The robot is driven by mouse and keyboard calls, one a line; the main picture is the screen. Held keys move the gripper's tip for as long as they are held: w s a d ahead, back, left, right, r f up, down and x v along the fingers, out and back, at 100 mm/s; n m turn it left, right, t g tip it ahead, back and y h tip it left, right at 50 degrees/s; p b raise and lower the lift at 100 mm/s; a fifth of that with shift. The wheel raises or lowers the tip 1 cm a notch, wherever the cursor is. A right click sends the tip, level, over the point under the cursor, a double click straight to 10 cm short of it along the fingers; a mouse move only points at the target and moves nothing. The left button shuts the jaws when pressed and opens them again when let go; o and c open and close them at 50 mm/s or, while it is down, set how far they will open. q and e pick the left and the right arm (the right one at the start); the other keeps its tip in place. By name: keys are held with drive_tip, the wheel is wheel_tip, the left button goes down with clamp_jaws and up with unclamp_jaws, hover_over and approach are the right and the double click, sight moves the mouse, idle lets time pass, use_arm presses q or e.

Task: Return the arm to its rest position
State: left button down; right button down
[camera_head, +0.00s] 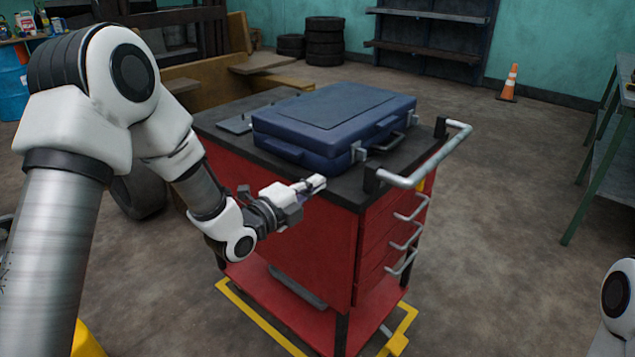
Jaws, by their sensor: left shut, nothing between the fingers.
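My left arm (172,140) comes in from the left and bends down at the elbow. Its gripper (318,184) is shut and empty, its tip close to the near side edge of the red tool cart's black top. I cannot tell whether it touches the cart. A piece of my right arm (620,300) shows at the lower right edge; the right gripper is out of the frame.
The red cart (320,245) carries a closed blue case (335,118) and a flat dark item (236,124). Its handle (430,165) juts out to the right. A green bench (612,150) stands at right, an orange cone (509,83) behind. Floor between cart and bench is clear.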

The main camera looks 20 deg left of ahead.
use_arm(q)
drive_tip(key=shift+s, duration=0.1)
drive_tip(key=s+d+f+n+g+y+p, duration=0.1)
drive_tip(key=s+f+n+g+p, duration=0.1)
drive_tip(key=s+f+g+p, duration=0.45)
drive_tip(key=s+d+f+n+g+y+p, duration=0.1)
drive_tip(key=s+f+n+y+p, duration=0.15)
drive_tip(key=s+f, duration=0.85)
drive_tip(key=s+a+f+n+g+y+p, duration=0.1)
drive_tip(key=s+f+n+g, duration=0.3)
drive_tip(key=s+n, duration=0.5)
drive_tip(key=s+a+f+n+g+y+p, duration=0.1)
drive_tip(key=s+a+f+n+g+y, duration=0.1)
drive_tip(key=s+f+n+g, duration=0.3)
drive_tip(key=s+a+n, duration=0.1)
drive_tip(key=s+n, duration=0.3)
drive_tip(key=s, duration=0.2)
drive_tip(key=shift+s+f, duration=0.3)
drive_tip(key=shift+s, duration=0.1)
drive_tip(key=shift+w, duration=0.15)
